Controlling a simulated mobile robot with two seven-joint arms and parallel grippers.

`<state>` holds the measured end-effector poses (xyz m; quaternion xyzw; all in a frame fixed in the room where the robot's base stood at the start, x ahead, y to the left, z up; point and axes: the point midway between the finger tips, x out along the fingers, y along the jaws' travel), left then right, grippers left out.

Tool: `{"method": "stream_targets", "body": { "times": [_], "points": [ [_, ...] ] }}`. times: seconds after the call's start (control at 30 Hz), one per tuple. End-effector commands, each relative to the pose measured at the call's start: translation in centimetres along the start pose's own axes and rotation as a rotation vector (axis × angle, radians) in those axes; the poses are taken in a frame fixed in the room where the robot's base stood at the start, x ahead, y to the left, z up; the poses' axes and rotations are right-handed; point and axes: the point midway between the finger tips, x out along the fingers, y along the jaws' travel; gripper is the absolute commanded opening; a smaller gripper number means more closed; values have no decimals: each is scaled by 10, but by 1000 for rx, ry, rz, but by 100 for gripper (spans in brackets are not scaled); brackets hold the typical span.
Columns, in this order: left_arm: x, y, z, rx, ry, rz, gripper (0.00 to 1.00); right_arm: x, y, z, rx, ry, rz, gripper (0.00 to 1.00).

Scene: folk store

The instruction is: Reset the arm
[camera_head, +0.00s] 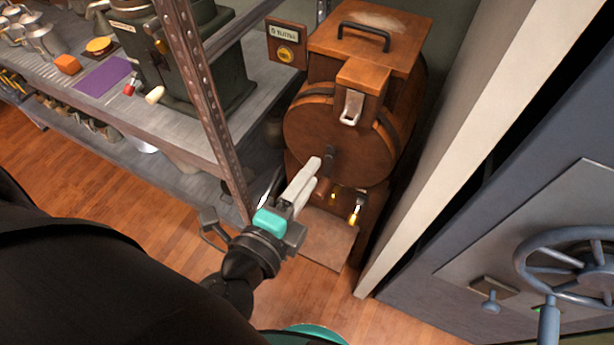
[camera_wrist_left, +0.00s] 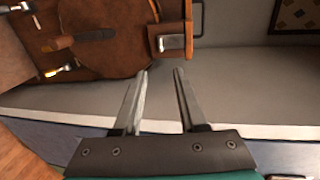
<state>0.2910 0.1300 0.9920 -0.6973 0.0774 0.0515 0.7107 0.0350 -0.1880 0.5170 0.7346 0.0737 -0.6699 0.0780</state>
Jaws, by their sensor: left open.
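My left gripper (camera_head: 312,180) reaches up from my dark arm in the middle of the head view. Its pale fingers point at the lower front of a brown wooden machine (camera_head: 390,62) with a round drum. In the left wrist view the gripper (camera_wrist_left: 161,75) has its two fingers apart with nothing between them. The machine also shows in the left wrist view (camera_wrist_left: 105,25), beyond the fingertips at the upper left. I cannot tell from the head view how close the fingertips are to the drum. My right gripper is not in view.
A metal shelf (camera_head: 180,118) stands at the left, with a purple mat (camera_head: 103,76), an orange block (camera_head: 67,64) and a green machine (camera_head: 200,50). A white post (camera_head: 490,120) and a blue-grey safe with a wheel handle (camera_head: 568,262) stand at the right. Wooden floor (camera_head: 110,200) shows below.

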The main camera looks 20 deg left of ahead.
Motion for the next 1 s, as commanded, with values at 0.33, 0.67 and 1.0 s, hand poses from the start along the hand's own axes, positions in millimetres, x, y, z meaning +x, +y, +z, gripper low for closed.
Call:
{"method": "stream_targets", "body": {
  "times": [0.33,0.67,1.0],
  "points": [
    [0,0,0,0,0,0,41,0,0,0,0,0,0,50],
    [19,50,7,4,-24,101,41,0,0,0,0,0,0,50],
    [46,220,55,-137,-165,478,41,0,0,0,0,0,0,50]
  ]
}}
